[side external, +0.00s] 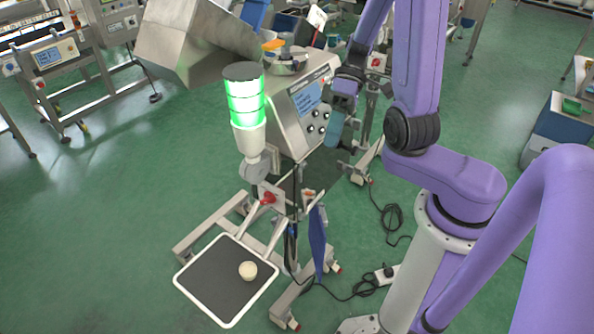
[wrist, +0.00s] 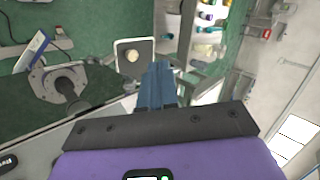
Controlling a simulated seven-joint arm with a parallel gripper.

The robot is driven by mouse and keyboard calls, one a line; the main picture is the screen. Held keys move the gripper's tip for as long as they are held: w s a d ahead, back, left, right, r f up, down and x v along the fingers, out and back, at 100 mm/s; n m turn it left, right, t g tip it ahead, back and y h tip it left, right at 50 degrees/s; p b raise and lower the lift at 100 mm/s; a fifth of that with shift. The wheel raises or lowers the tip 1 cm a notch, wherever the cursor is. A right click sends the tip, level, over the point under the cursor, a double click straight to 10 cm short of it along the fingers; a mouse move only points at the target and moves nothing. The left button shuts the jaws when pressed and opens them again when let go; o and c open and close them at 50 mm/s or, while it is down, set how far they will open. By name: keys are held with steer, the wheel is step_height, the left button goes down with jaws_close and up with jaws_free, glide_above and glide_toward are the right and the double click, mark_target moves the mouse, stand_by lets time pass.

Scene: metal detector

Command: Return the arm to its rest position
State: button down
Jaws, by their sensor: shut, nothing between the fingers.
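My arm is purple and stands on the right in the side external view. My gripper (side external: 334,130) hangs beside the control panel of the metal detector (side external: 285,100), with its blue-grey fingers pointing down. In the wrist view my gripper (wrist: 158,70) shows its fingers together, with nothing between them. A small round pale object (side external: 248,270) lies on the dark tray with a white rim (side external: 195,263), well away from the fingers. The wrist view also shows the pale object (wrist: 132,56) on the tray (wrist: 120,44).
A signal light (side external: 245,95) glows green in front of the detector. A metal chute (side external: 190,40) stands at upper left. Black cables (side external: 390,215) and a white power strip (side external: 385,277) lie on the green floor near my base. Open floor (side external: 100,210) spreads at left.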

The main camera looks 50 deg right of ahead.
steer(key=s+a+r+n+t+h, duration=0.2)
steer(key=s+a+n+h, duration=0.3)
steer(key=s+n+h, duration=0.3)
steer(key=shift+s+r+n, duration=0.5)
steer(key=shift+s+r, duration=0.15)
steer(key=shift+s, duration=1.35)
